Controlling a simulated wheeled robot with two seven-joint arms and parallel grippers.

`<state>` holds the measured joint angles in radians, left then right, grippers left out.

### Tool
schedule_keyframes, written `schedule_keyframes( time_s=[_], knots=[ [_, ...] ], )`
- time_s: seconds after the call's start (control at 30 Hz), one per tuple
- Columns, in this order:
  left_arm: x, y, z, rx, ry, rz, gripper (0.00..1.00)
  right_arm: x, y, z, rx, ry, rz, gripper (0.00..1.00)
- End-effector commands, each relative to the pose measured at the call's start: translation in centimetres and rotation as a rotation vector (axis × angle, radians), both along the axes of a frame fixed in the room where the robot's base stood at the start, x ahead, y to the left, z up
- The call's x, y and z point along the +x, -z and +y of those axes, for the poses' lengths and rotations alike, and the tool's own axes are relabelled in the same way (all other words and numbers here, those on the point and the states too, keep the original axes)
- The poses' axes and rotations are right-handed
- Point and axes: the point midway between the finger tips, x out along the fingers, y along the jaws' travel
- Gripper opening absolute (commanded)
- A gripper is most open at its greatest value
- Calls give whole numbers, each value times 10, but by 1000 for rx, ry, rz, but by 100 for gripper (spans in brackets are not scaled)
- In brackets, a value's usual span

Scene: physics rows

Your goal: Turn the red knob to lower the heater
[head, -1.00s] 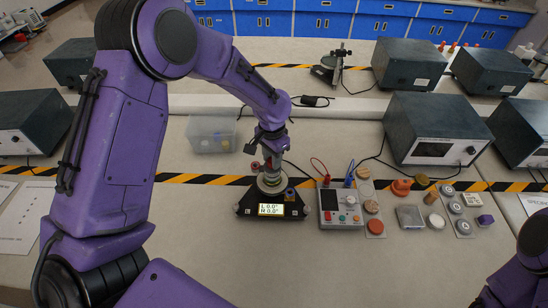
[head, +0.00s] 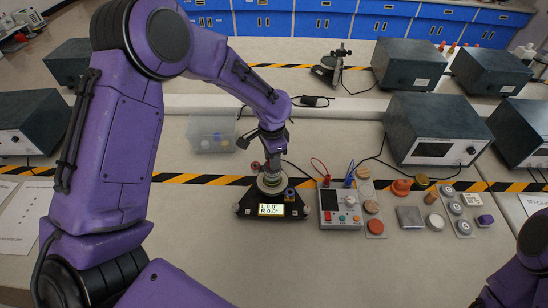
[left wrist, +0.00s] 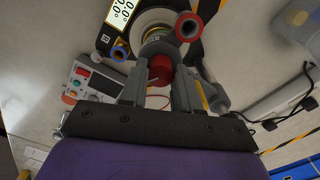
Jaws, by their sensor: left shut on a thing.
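The device with the red knob has a black triangular base (head: 246,206) and a lit display (head: 271,210) reading L 0.0° and R 0.0°. My left gripper (head: 271,172) points down over the round middle of this device. In the left wrist view, its two grey fingers are shut on the red knob (left wrist: 160,73), one on each side. The knob is hidden by the gripper in the head view. A red ring-shaped part (left wrist: 188,27) and a blue one (left wrist: 120,50) sit beside it. My right gripper is out of view; only part of the right arm shows.
A small control box (head: 340,209) with leads stands just right of the device. Discs, weights and small blocks lie farther right, before a dark instrument (head: 435,130). A clear plastic box (head: 210,135) is behind left. The front of the table is clear.

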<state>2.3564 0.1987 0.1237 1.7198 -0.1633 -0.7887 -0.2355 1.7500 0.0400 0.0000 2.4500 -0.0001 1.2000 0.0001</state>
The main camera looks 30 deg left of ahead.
Motion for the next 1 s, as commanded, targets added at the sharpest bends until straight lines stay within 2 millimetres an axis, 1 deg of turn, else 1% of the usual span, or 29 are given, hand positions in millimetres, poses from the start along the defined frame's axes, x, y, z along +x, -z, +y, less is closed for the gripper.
schedule_keyframes(
  time_s=[0.03,0.1,0.13,0.17,0.2,0.67,0.77,1.0],
  knots=[
    [5,-4,0,-2,-2,-15,1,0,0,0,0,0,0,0],
    [5,-4,0,-2,-3,-15,1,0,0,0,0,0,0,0],
    [5,-4,0,-2,-3,-15,34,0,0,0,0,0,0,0],
    [5,-4,0,-2,-3,-15,44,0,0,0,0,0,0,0],
    [4,-4,0,-2,-3,-14,57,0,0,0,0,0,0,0],
    [0,-2,1,-1,-4,-1,57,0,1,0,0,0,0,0],
    [1,-14,2,0,-5,-6,57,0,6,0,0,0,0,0],
    [3,-72,1,-1,-5,-14,57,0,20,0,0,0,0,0]
  ],
)
